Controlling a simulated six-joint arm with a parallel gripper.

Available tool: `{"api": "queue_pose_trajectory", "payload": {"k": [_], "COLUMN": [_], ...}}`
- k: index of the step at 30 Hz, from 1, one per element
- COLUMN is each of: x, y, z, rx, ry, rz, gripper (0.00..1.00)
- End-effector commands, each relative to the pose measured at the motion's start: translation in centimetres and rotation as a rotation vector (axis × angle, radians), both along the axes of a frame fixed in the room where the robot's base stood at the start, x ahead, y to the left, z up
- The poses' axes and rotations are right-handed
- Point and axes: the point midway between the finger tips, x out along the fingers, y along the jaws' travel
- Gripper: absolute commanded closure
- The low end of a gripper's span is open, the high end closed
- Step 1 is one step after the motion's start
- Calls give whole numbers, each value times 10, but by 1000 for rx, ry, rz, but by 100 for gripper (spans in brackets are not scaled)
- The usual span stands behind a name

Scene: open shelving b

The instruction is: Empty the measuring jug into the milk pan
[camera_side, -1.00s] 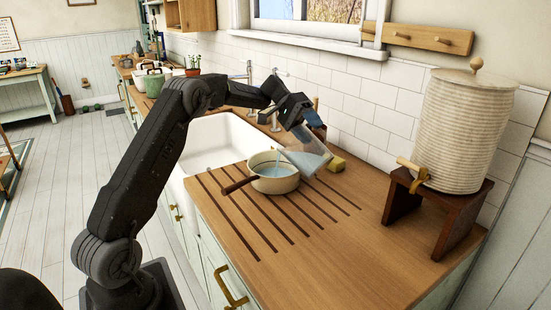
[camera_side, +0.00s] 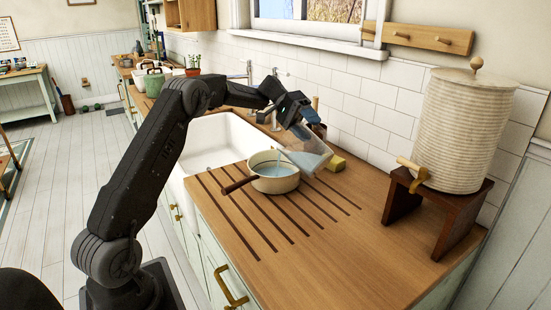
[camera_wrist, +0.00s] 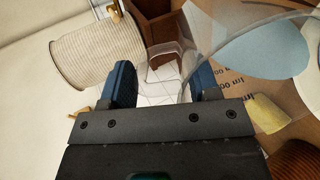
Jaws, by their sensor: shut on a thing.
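My gripper (camera_side: 303,124) is shut on the handle of the clear measuring jug (camera_side: 318,152). In the wrist view my gripper (camera_wrist: 163,82) has one blue finger on each side of the clear handle. The jug is tilted, its mouth towards the left, above the right rim of the milk pan (camera_side: 284,186). Pale blue liquid shows inside the jug, also in the wrist view (camera_wrist: 255,50). The cream pan, with a brown handle pointing left, stands on the grooved wooden counter and holds bluish liquid. I cannot clearly make out a stream between them.
A yellow sponge (camera_side: 337,162) lies right of the jug by the tiled wall. A ribbed cream dispenser (camera_side: 462,130) with a tap stands on a dark wooden stand (camera_side: 455,220) at right. The white sink (camera_side: 205,148) is behind the pan. The front counter (camera_side: 345,245) is clear.

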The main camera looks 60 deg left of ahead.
Motion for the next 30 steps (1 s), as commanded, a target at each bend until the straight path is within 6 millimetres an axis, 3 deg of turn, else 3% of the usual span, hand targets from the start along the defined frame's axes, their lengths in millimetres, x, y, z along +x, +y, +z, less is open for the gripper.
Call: {"api": "queue_pose_trajectory", "payload": {"k": [30], "x": [-2], "y": [6], "z": [6], "rx": [-59], "ry": [-20], "rz": [1], "gripper": [100]}}
